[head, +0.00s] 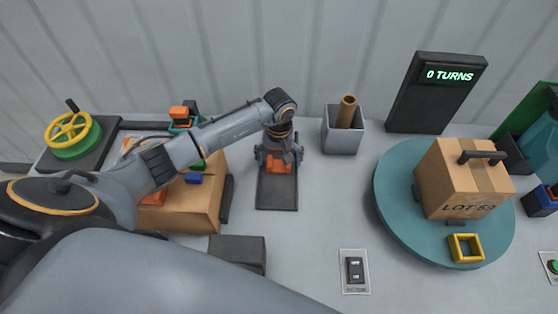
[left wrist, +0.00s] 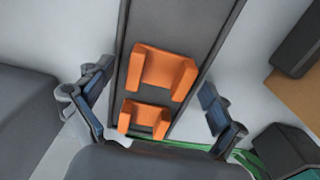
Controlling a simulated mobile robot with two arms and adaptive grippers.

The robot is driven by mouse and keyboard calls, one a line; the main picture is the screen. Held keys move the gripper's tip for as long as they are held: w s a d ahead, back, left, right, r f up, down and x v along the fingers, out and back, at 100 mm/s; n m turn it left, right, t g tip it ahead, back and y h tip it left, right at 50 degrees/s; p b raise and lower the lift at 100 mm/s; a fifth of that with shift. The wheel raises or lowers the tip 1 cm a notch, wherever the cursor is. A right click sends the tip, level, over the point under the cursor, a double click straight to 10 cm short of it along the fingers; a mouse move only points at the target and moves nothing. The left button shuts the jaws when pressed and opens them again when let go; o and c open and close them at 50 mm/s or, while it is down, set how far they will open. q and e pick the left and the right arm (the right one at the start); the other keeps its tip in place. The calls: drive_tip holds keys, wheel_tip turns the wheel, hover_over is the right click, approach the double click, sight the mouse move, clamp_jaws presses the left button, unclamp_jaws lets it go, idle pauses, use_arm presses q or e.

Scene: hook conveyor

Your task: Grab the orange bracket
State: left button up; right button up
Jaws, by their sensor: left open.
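The orange bracket (left wrist: 163,71) shows in the left wrist view as a U-shaped piece on a dark grey tray (left wrist: 192,27). A second, similar orange U-shaped piece (left wrist: 145,118) lies just below it in that view; I cannot tell whether the two are joined. In the head view, orange (head: 278,166) shows on the tray (head: 277,195), partly hidden by my gripper. My left gripper (head: 279,160) is open above the tray, pointing down. In the left wrist view its fingers (left wrist: 155,108) stand apart on either side of the orange pieces, holding nothing. My right gripper is not in view.
A grey bin (head: 342,138) with a brown tube stands right of the tray. A cardboard box (head: 463,185) sits on a teal turntable (head: 400,235) at right. Another cardboard box (head: 195,208) is close on the left. The table between tray and turntable is mostly clear.

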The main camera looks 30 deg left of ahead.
use_arm(q)
drive_tip(key=shift+f, duration=0.15)
drive_tip(key=c, duration=1.2)
drive_tip(key=shift+c, duration=0.2)
